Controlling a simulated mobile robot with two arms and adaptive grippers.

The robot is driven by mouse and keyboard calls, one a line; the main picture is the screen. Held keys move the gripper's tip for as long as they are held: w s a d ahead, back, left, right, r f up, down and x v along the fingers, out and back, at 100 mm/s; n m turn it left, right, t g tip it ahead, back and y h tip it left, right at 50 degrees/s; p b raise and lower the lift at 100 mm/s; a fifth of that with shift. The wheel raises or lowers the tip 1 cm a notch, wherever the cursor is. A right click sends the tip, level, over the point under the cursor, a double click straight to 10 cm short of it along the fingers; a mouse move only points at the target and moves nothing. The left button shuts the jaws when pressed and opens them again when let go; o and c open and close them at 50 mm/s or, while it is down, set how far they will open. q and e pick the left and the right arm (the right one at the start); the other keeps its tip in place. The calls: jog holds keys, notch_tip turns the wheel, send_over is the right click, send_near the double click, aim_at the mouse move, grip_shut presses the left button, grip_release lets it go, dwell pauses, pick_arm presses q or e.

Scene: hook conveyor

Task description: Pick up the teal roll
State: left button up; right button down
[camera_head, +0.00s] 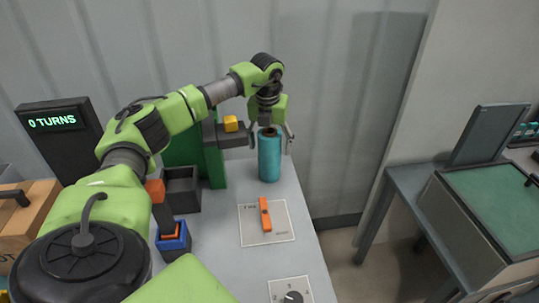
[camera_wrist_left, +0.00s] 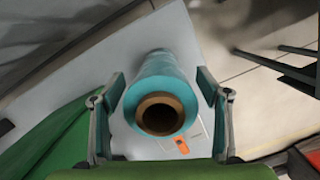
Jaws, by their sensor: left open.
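The teal roll (camera_head: 269,158) stands upright at the far end of the grey table in the head view. My left gripper (camera_head: 270,128) is above it, pointing down, with its fingers near the roll's top. In the left wrist view the roll (camera_wrist_left: 160,68) shows from above, with its brown hollow core facing the camera. The open fingers of the left gripper (camera_wrist_left: 160,112) are on either side of the roll, with a visible gap on each side. My right gripper is not in view.
An orange switch handle (camera_head: 265,214) on a white plate and a dial (camera_head: 293,298) are nearer on the table. A display (camera_head: 60,128) reads "0 TURNS".

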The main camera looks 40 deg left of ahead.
pick_arm(q)
jog(key=c, duration=1.8)
jog(key=shift+r, duration=0.1)
jog(key=shift+r, duration=0.1)
